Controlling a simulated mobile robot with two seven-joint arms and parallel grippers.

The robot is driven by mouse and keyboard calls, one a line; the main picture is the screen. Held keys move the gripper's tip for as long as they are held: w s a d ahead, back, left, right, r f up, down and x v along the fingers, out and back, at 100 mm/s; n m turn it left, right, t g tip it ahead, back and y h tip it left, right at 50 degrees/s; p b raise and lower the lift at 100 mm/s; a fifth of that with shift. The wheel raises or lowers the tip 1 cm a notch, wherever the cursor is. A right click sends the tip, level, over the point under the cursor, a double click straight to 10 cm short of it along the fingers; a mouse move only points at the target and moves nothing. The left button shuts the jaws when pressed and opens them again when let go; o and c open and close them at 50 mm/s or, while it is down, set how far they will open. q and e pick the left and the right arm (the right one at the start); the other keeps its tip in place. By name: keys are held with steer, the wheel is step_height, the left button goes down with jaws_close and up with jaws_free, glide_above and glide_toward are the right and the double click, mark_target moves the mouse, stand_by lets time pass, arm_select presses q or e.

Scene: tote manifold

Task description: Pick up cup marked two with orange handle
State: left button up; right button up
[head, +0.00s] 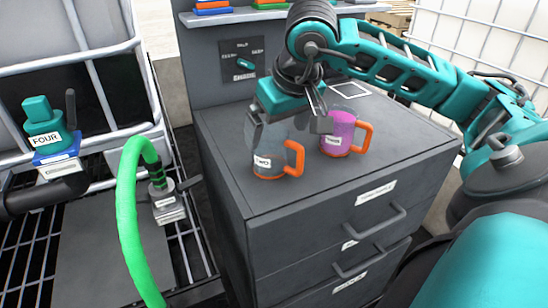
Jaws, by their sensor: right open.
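The cup marked TWO (268,163) stands upright on the grey cabinet top, a clear grey cup with an orange rim at its base and an orange handle on its right side. My right gripper (289,127) is open just above and over the upper part of this cup, hiding some of its rim. I cannot tell whether the fingers touch it. A second cup (341,131), filled purple and also with an orange handle, stands just right of it; its label is too small to read surely. My left gripper is out of view.
The grey drawer cabinet (400,152) has free top surface in front of the cups and to the right. A panel with a teal knob (244,63) stands behind. At left are a green hose (128,225), a valve marked FOUR (45,139) and a caged tote.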

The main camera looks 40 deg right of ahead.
steer(key=x, duration=0.4)
steer(key=shift+a+f+b, duration=0.25)
steer(key=shift+f+b, duration=0.05)
steer(key=shift+b, duration=0.1)
steer(key=shift+w+f, duration=0.25)
steer(key=shift+f, duration=0.15)
steer(key=c, duration=1)
